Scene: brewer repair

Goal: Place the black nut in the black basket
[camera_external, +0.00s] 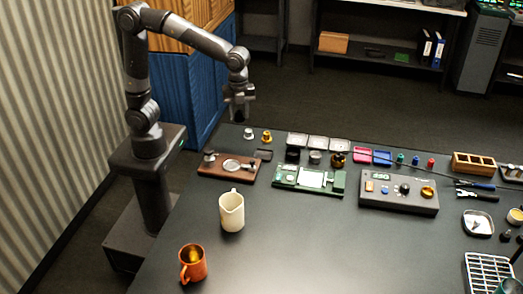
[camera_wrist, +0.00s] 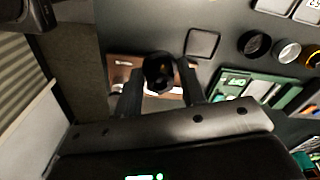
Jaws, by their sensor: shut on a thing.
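My gripper (camera_wrist: 158,80) is shut on the black nut (camera_wrist: 158,72), a dark ring-shaped piece held between the fingertips in the wrist view. In the external view my gripper (camera_external: 240,103) hangs in the air beyond the far left of the dark table, and the nut cannot be made out there. A round, open black cup, which looks like the black basket (camera_wrist: 254,44), stands right of the nut in the wrist view. It also shows in the external view (camera_external: 292,155), right of and below my gripper, on the table's back part.
A silver round cup (camera_external: 315,157) and a gold one (camera_external: 338,160) stand right of the black cup. A silver nut (camera_external: 248,133) and a gold nut (camera_external: 267,136) stand near the back edge. A brown board (camera_external: 228,168) and a green board (camera_external: 310,180) lie in front.

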